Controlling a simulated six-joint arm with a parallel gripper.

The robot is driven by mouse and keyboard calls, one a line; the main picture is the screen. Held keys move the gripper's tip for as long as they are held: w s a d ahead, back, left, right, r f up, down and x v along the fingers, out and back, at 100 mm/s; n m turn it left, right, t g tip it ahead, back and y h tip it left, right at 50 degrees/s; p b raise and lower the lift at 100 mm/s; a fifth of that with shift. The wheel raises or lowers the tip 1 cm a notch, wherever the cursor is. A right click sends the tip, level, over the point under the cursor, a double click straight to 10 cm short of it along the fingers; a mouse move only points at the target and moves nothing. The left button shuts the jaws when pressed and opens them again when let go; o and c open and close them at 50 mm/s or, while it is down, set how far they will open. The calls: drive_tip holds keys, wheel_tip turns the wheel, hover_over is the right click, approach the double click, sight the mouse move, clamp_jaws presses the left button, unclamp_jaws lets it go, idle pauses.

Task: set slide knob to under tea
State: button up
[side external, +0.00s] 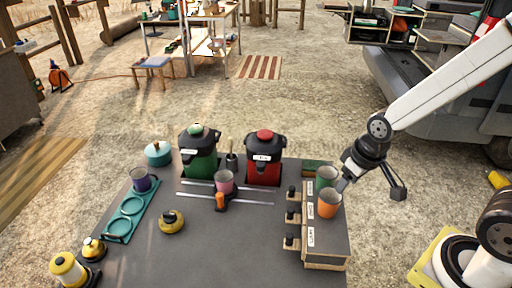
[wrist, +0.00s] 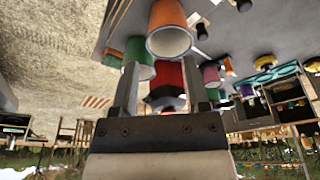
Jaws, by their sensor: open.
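The orange slide knob (side external: 220,201) sits at the front of thin metal rails (side external: 250,197) on the grey table, with a pink cup (side external: 224,182) just behind it. The green dispenser (side external: 199,162) stands behind the rails at left and the red dispenser (side external: 264,165) at right. Both carry white labels too small to read, so I cannot tell which is tea. The knob and cup are between the two dispensers. My gripper (side external: 343,187) is open, right of the knob and close to an orange cup (side external: 328,205). In the wrist view its fingers (wrist: 161,66) are apart; contact with the cup is unclear.
The orange cup and a green cup (side external: 326,178) stand on a wooden box (side external: 325,246) with several black knobs on its left side. A teal tray (side external: 118,224), purple cup (side external: 144,180) and yellow-black kettle-like item (side external: 171,222) are at left. The front middle of the table is clear.

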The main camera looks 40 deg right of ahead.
drive_tip(key=shift+c, duration=0.7)
drive_tip(key=shift+w+a, duration=0.1)
drive_tip(key=shift+w, duration=0.2)
drive_tip(key=w+a+f+g, duration=0.1)
drive_tip(key=w+a, duration=0.2)
drive_tip(key=w, duration=0.5)
drive_tip(key=w+a, duration=0.3)
drive_tip(key=w, duration=0.4)
drive_tip(key=g, duration=0.2)
hover_over(219, 194)
drive_tip(key=f, duration=0.5)
drive_tip(key=d+f, duration=0.1)
drive_tip(key=f, duration=0.2)
drive_tip(key=shift+s, duration=0.25)
drive_tip(key=shift+w+a+f, duration=0.2)
drive_tip(key=shift+a, duration=0.25)
drive_tip(key=shift+f, duration=0.1)
drive_tip(key=shift+f, duration=3.8)
